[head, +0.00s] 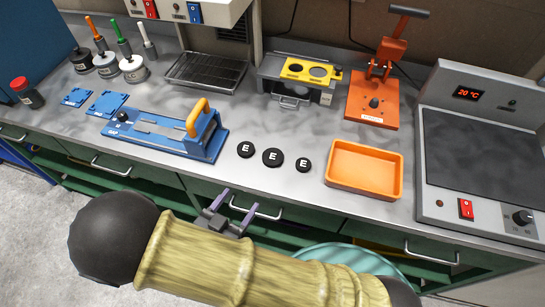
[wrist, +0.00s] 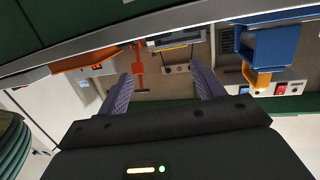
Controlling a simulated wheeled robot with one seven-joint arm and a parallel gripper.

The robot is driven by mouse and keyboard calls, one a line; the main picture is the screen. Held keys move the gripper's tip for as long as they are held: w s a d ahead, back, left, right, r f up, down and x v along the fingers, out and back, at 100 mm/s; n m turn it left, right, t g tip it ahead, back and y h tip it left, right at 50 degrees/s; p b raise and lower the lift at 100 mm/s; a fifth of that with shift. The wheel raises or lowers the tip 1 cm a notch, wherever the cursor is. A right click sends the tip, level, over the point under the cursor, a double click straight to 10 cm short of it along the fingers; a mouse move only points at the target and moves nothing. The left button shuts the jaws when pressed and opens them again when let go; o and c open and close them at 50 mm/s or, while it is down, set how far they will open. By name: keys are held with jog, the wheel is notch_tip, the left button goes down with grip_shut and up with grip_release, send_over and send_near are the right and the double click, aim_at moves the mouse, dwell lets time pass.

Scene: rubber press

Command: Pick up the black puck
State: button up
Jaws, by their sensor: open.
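Three black pucks, each marked with a white "E", lie in a row near the front of the grey bench: a left puck (head: 245,149), a middle puck (head: 272,157) that looks largest, and a right puck (head: 303,165) that looks smallest. My gripper (head: 232,209) is open and empty, in front of the bench by the drawer fronts, apart from the pucks. In the wrist view my gripper (wrist: 166,85) shows its two purple-grey fingers spread with nothing between them. No puck can be made out in the wrist view.
An orange tray (head: 364,194) stands right of the pucks, and a blue device with an orange handle (head: 165,130) left. Behind are a yellow-topped unit (head: 300,75) and an orange press (head: 373,104). A hot plate (head: 480,160) fills the right end. The pucks' surroundings are clear.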

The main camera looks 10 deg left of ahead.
jog(key=p, duration=0.3)
send_near(271, 158)
jog(key=x, duration=0.3)
jog(key=shift+w+r, duration=0.1)
jog(key=shift+w, duration=0.45)
jog(key=p+x, duration=0.2)
jog(key=x, duration=0.2)
jog(key=shift+w+d, duration=0.3)
jog(key=shift+w, duration=0.05)
jog(key=shift+w+f, duration=0.2)
jog(key=shift+f, duration=0.05)
jog(key=c, duration=0.8)
